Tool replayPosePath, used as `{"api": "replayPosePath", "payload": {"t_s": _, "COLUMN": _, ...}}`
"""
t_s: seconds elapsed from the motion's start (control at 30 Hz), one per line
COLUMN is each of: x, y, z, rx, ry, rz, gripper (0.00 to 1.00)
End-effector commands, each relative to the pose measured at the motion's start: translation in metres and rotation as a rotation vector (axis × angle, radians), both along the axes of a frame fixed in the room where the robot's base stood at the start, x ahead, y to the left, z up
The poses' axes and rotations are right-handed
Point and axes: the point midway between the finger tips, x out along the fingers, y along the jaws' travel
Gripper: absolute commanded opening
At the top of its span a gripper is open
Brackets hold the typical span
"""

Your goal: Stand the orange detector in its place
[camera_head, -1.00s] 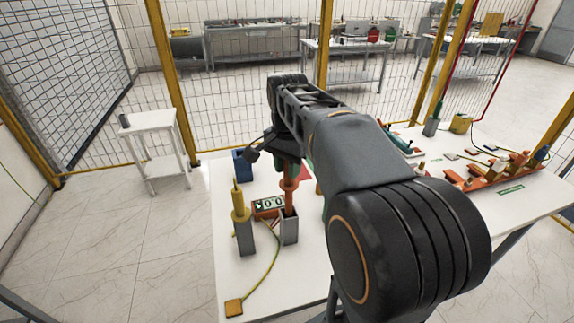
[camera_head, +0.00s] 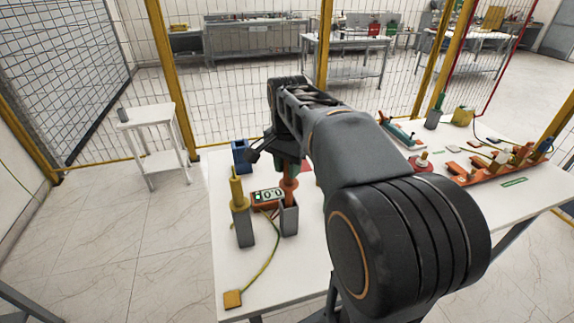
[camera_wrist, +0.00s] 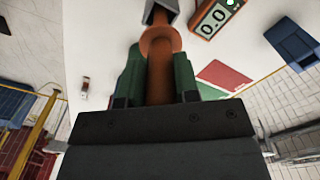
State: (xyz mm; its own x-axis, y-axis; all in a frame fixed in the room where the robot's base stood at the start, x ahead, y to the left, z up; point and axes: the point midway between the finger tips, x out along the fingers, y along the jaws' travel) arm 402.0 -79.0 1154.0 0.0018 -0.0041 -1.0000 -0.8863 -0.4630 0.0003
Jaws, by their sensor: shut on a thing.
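The orange detector (camera_head: 290,185) stands about upright in my gripper (camera_wrist: 158,82), with green fingers shut on both sides of its shaft. In the head view my gripper (camera_head: 288,163) is partly hidden by my arm. A round orange collar (camera_wrist: 160,40) shows below the fingers. The detector's lower end is at the mouth of a grey square holder (camera_head: 289,220) and looks to be partly inside it; how deep is hidden. The holder also shows at the top of the wrist view (camera_wrist: 160,10).
A yellow detector (camera_head: 237,190) stands in a grey holder just left. An orange meter with a lit display (camera_head: 268,195) lies behind them. A blue box (camera_head: 241,158) stands farther back. A green-yellow cable runs to a yellow clamp (camera_head: 232,299).

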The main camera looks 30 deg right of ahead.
Motion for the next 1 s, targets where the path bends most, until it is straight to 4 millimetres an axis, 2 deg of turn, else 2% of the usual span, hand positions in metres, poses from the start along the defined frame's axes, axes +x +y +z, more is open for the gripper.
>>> {"api": "replayPosePath", "payload": {"t_s": 1.0, "x": 0.0, "y": 0.0, "z": -0.039, "rx": 0.0, "ry": 0.0, "rz": 0.0, "gripper": 0.06}}
